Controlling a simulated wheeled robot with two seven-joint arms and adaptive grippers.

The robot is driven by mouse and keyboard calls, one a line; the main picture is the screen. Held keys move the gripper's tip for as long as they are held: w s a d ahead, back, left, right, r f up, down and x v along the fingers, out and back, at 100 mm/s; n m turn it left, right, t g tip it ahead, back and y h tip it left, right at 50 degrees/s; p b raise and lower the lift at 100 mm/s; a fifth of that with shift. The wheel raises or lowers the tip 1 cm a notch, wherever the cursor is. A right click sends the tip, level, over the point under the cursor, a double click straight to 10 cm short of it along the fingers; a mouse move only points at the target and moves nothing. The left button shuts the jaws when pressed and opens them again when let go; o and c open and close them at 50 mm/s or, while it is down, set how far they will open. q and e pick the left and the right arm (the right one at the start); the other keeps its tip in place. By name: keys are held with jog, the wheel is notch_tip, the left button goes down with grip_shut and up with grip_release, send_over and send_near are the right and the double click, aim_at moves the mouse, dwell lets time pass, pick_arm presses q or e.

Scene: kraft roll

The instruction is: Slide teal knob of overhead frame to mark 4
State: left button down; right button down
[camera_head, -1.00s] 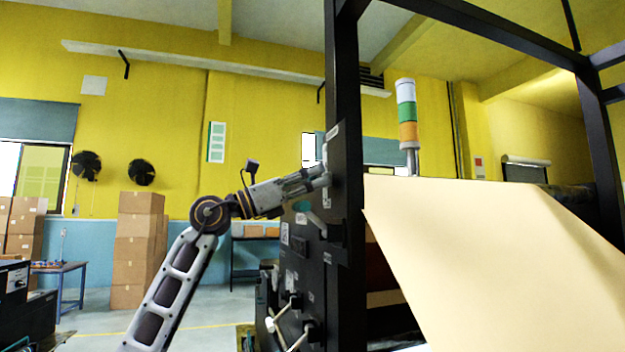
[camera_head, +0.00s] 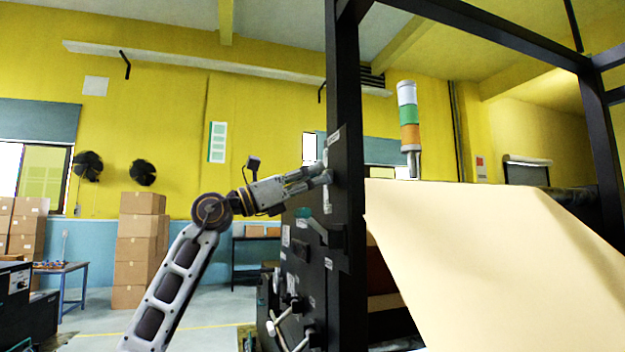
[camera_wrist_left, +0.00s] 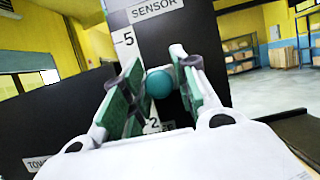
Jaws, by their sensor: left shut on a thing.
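The teal knob (camera_wrist_left: 159,83) is a round ball in the left wrist view, between the two green-padded fingers of my left gripper (camera_wrist_left: 157,88). The gripper is shut on it. The knob sits on a pale scale strip (camera_wrist_left: 126,58) of a dark panel. A "5" shows above the knob and a "2" below; the numbers between are hidden by the fingers. In the head view my left gripper (camera_head: 326,176) reaches the black overhead frame (camera_head: 345,110) at its near-left post, where the knob is hidden. My right gripper is not in view.
A grey lever handle (camera_head: 319,228) sticks out of the machine side just below my left gripper. A wide kraft paper sheet (camera_head: 490,260) slopes down on the right. A stack light (camera_head: 408,115) stands behind it. Cardboard boxes (camera_head: 138,250) are stacked far left.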

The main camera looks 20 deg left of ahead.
pick_arm(q)
jog(key=shift+r+p, duration=0.65)
jog(key=shift+r, duration=0.55)
jog(key=c, duration=1.2)
grip_release()
jog(key=shift+f, duration=0.1)
jog(key=shift+c, duration=0.2)
jog(key=shift+a, duration=0.1)
jog(key=v, duration=1.2)
